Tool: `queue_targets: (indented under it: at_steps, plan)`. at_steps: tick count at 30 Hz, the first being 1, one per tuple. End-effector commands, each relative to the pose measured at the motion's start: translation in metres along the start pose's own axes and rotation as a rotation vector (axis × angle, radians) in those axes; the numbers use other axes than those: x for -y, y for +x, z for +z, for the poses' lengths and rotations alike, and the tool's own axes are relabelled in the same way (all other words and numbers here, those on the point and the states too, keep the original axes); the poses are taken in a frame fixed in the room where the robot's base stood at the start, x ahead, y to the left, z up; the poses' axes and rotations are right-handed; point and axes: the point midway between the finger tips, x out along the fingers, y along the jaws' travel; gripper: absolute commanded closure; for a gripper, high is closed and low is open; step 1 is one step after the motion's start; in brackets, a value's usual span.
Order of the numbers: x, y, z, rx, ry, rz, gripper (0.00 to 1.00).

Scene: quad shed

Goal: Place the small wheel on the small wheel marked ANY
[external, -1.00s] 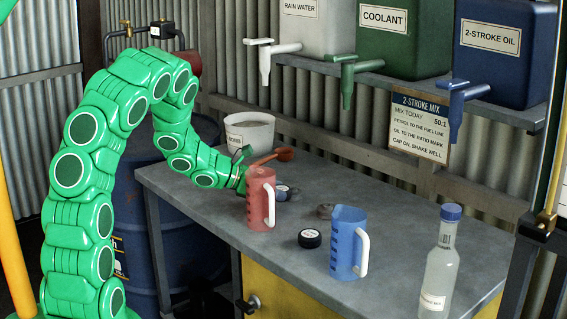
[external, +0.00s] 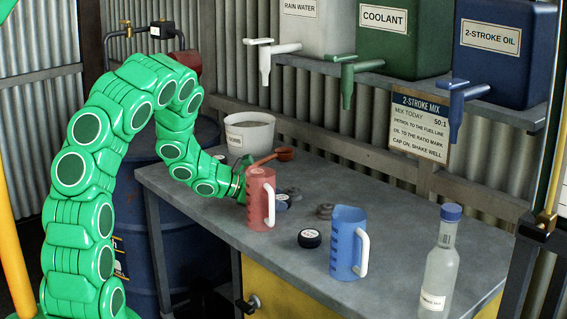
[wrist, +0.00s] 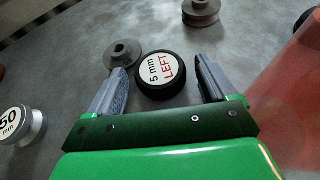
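In the wrist view my gripper (wrist: 158,65) is open, its two grey fingers on either side of a black wheel (wrist: 160,78) whose white face reads "5 mm LEFT". Gaps show at both fingers. A grey stepped wheel (wrist: 122,52) lies just beyond the left finger, beside the black wheel. Another grey grooved wheel (wrist: 201,12) is farther off at the top. In the external view the labelled wheel (external: 282,202) is partly behind the red jug, and my gripper (external: 244,186) is mostly hidden there. No ANY marking is legible.
A red jug (external: 261,200) stands close to my gripper's right side in the wrist view. A silvery piece marked "50 mm" (wrist: 20,124) lies at left. A black wheel (external: 310,238), blue jug (external: 346,245) and bottle (external: 438,265) stand farther along the bench. A white bucket (external: 250,133) is behind.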

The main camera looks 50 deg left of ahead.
Motion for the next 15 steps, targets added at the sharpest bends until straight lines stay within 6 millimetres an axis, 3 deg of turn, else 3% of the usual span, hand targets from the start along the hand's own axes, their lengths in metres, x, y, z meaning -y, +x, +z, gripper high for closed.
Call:
queue_targets:
  at_steps: [11, 15]
  plan:
    - [0.0, -0.002, 0.003, -0.001, 0.002, 0.0, 0.15]
    - [-0.001, -0.014, 0.003, 0.0, -0.001, 0.002, 0.15]
